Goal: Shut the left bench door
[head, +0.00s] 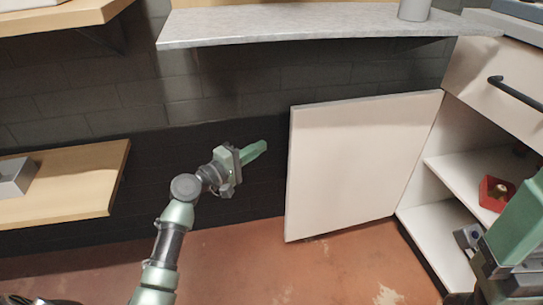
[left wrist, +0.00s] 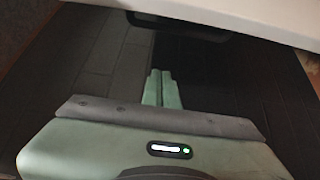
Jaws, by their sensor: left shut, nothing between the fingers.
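The left bench door (head: 360,165) is a cream panel. It stands wide open, swung out to the left of the open bench cabinet (head: 428,232), with its right edge at the cabinet's side. My left gripper (head: 262,147) is in front of the dark wall, just left of the door's free edge, with a small gap in the picture. Its green fingers (left wrist: 160,88) are together and empty in the left wrist view. My right gripper (head: 515,230) is partly in view at the lower right, before the cabinet; its fingertips are not clear.
A grey shelf (head: 300,24) hangs above the door. Wooden shelves (head: 65,200) stand at the left. The cabinet has a drawer with a black handle (head: 515,93) and a red object (head: 493,190) inside. Floor (head: 330,270) below the door is clear.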

